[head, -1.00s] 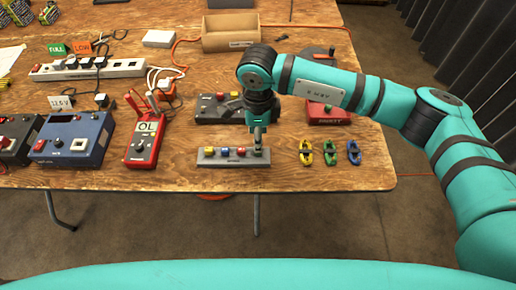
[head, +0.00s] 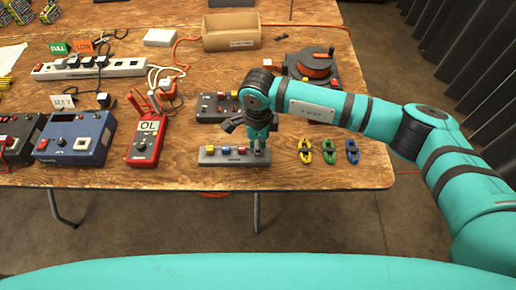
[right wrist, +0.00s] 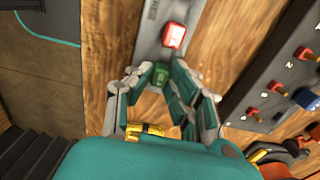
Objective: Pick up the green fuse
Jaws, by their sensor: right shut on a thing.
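A grey fuse block (head: 215,160) sits near the table's front edge in the head view, with several coloured fuses in a row on it. The green fuse (right wrist: 160,76) shows in the right wrist view at the end of the block, beside a red fuse (right wrist: 174,36). My right gripper (right wrist: 162,82) is shut on the green fuse, with a finger at either side. In the head view this gripper (head: 258,151) points down at the block's right end and hides the fuse there. Whether the fuse is still seated in the block I cannot tell. My left gripper is not in view.
Yellow (head: 304,150), green (head: 328,151) and blue (head: 352,151) clips lie right of the block. A dark switch box (head: 212,107) stands behind it. A red meter (head: 146,138) and a blue box (head: 75,137) stand left. Bare wood separates the block from the meter.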

